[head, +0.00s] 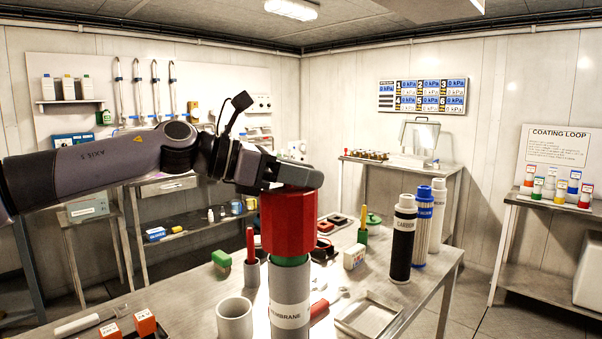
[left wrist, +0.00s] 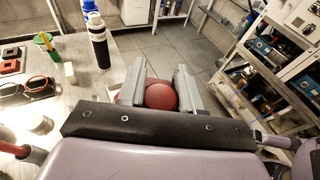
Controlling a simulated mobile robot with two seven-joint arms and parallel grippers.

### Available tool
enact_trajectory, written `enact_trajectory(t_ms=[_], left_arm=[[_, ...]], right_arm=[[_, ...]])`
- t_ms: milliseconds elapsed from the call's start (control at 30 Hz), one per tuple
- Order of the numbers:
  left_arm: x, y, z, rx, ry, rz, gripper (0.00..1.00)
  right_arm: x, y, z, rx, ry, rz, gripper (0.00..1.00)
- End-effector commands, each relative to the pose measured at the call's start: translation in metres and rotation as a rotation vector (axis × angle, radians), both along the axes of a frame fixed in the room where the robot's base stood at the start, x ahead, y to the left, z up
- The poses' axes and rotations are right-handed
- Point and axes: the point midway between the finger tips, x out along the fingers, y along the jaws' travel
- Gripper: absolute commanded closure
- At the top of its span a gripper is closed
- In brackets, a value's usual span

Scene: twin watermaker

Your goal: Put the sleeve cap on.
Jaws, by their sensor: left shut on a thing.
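The red sleeve cap (head: 288,222) is upright above the grey membrane sleeve (head: 289,305), which stands on the bench with a green ring (head: 288,261) at its top. The cap's lower edge meets the green ring in the head view; I cannot tell whether it is seated or just above. My left gripper (head: 292,176) is shut on the top of the cap. In the left wrist view the rounded red cap top (left wrist: 161,95) shows between the fingers of the left gripper (left wrist: 159,68). My right gripper is not in view.
A grey cup (head: 235,320) and a red-handled tool in a holder (head: 251,258) stand left of the sleeve. A metal tray (head: 368,316) lies to the right. A black carbon cartridge (head: 403,240) and a blue one (head: 423,228) stand behind it.

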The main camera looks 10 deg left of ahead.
Motion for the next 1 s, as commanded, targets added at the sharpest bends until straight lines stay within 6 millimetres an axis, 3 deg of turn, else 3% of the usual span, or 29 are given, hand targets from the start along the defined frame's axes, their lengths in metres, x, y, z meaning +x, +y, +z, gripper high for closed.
enact_trajectory(t_ms=[1000], left_arm=[[-0.0001,0.0000,-0.0060,-0.001,0.000,0.000,1.00]], right_arm=[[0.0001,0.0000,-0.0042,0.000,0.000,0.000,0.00]])
